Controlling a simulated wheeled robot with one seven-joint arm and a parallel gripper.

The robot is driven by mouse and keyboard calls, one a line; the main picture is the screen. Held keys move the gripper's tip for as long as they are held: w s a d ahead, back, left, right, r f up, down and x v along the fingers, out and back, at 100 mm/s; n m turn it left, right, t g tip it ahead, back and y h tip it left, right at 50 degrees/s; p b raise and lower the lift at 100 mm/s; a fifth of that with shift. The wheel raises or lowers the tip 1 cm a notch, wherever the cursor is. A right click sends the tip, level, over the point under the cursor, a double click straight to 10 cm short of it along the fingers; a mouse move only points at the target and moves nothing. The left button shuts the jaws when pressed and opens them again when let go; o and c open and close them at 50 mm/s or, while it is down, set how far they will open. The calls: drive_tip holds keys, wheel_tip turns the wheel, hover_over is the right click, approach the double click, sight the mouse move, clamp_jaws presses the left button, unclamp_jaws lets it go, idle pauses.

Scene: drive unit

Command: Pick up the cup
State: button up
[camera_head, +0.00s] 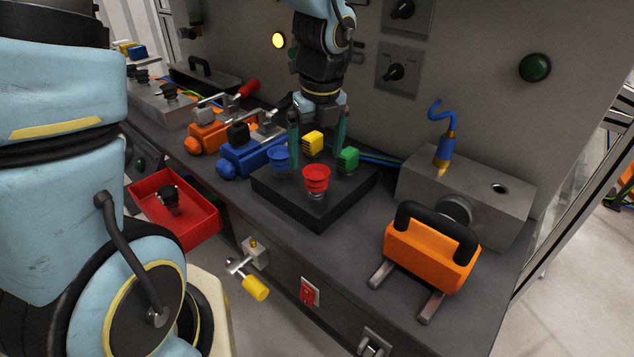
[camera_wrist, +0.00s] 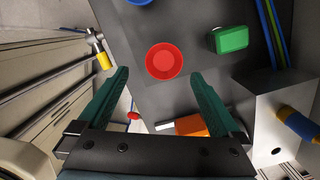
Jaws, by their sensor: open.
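A red cup (camera_head: 317,180) stands upright at the front corner of a black block on the bench. From above, the red cup (camera_wrist: 164,61) shows as a round red opening in the wrist view.
A yellow piece (camera_head: 313,143) and a green piece (camera_head: 348,160) share the black block (camera_head: 345,199). Blue (camera_head: 250,157) and orange (camera_head: 208,136) clamp-like devices stand left. An orange handled part (camera_head: 430,255) and a grey box (camera_head: 500,210) stand right. A red tray (camera_head: 197,230) sits front left.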

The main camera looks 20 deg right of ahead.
sight(317, 171)
drive_tip(key=f, duration=0.4)
drive_tip(key=w+f, duration=0.1)
drive_tip(key=f, duration=0.2)
drive_tip(key=shift+w+d+f, duration=0.1)
drive_tip(key=shift+d, duration=0.1)
drive_tip(key=c, duration=1.5)
